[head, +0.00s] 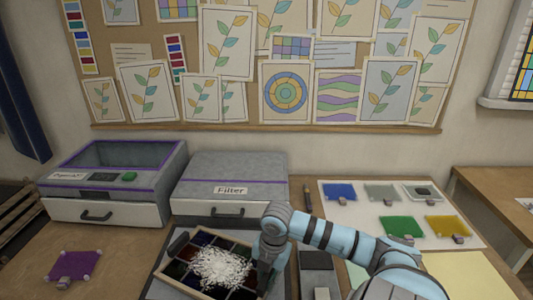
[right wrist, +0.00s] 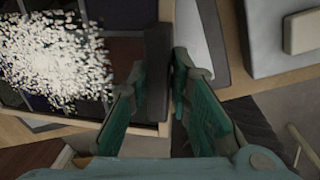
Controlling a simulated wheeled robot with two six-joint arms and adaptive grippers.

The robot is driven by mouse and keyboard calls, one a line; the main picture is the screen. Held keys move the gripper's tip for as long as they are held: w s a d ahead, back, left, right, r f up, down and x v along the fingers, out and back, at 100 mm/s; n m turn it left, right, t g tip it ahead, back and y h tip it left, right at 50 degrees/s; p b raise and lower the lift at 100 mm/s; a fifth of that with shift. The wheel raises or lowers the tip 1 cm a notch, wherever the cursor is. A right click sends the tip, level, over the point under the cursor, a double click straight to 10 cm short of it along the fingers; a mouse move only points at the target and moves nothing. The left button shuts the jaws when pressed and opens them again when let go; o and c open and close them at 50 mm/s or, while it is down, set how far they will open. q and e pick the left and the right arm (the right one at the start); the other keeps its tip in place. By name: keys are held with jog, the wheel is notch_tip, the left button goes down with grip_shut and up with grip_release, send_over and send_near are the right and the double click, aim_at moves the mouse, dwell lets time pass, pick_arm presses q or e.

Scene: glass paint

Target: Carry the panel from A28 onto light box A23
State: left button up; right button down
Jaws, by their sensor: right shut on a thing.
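The panel (head: 192,284) is a wood-framed piece with dark coloured panes and a dark grip on each side. A heap of white bits (head: 222,267) covers its middle. It lies over a grey flat surface at the front centre; I cannot tell whether it touches it. My right gripper (head: 266,262) is at the panel's right side. In the right wrist view its fingers (right wrist: 160,85) are shut on the panel's dark side grip (right wrist: 157,60). My left gripper is not in view. I can read neither A28 nor A23 on anything.
Behind stand a grey box labelled Filter (head: 230,177) and an open-topped grey box with purple trim (head: 110,205). A purple tile (head: 73,265) lies at left. Several coloured tiles lie on a white sheet (head: 375,222) at right. A dark block (head: 316,262) lies right of the panel.

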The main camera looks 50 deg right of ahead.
jog(key=shift+f, duration=0.5)
jog(key=c, duration=1.5)
grip_release()
jog(key=shift+o, duration=0.2)
notch_tip(320, 180, up, 12)
jog(key=s+p, duration=0.1)
jog(key=p, duration=0.2)
jog(key=shift+s+p, duration=0.15)
jog(key=shift+p, duration=0.15)
jog(key=shift+d, duration=0.2)
